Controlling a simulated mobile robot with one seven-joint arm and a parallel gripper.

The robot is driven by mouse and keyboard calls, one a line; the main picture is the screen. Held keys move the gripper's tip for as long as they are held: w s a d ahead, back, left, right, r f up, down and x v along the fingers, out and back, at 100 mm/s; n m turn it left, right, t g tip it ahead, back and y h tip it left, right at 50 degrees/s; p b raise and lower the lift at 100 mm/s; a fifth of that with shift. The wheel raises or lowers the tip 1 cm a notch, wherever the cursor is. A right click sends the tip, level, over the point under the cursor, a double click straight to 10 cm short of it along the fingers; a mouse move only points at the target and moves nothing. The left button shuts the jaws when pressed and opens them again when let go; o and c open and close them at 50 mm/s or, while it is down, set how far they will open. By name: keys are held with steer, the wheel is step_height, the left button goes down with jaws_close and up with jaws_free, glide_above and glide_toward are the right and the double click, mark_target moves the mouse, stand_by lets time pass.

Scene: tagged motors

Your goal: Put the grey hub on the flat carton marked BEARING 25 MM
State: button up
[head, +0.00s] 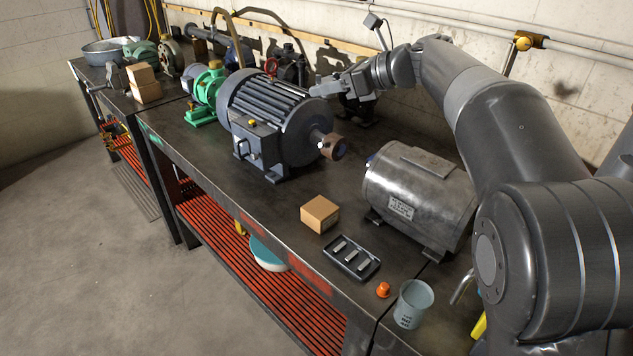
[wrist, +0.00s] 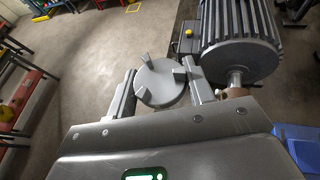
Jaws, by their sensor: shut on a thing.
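The grey hub (wrist: 162,82), a round disc with three raised lugs, sits between the two fingers of my gripper (wrist: 160,76) in the wrist view. My gripper is shut on it. In the head view my gripper (head: 334,87) is above the back of the bench, behind the large finned motor; the hub cannot be made out clearly there. Several cartons show in the head view: a small brown one (head: 320,214) at the front of the bench, and two stacked at the far left, an upper (head: 141,75) and a lower (head: 147,93). I cannot read any BEARING 25 MM marking.
The dark finned motor (head: 275,115) stands mid-bench, with a silver motor (head: 420,195) to its right. A black tray (head: 351,258), an orange knob (head: 383,290) and a pale cup (head: 413,304) are near the front edge. A green pump (head: 207,90) stands at left.

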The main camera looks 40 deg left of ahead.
step_height(320, 180, down, 9)
steer(key=a, duration=0.2)
steer(key=m+t, duration=0.2)
glide_above(319, 207)
step_height(319, 207, down, 17)
steer(key=shift+f, duration=2.2)
steer(key=shift+f, duration=0.15)
steer(key=o, duration=1.3)
steer(key=shift+w+d+r, duration=0.1)
steer(key=shift+d+r, duration=0.1)
steer(key=shift+r, duration=0.05)
steer(key=v, duration=1.1)
steer(key=shift+d, duration=0.45)
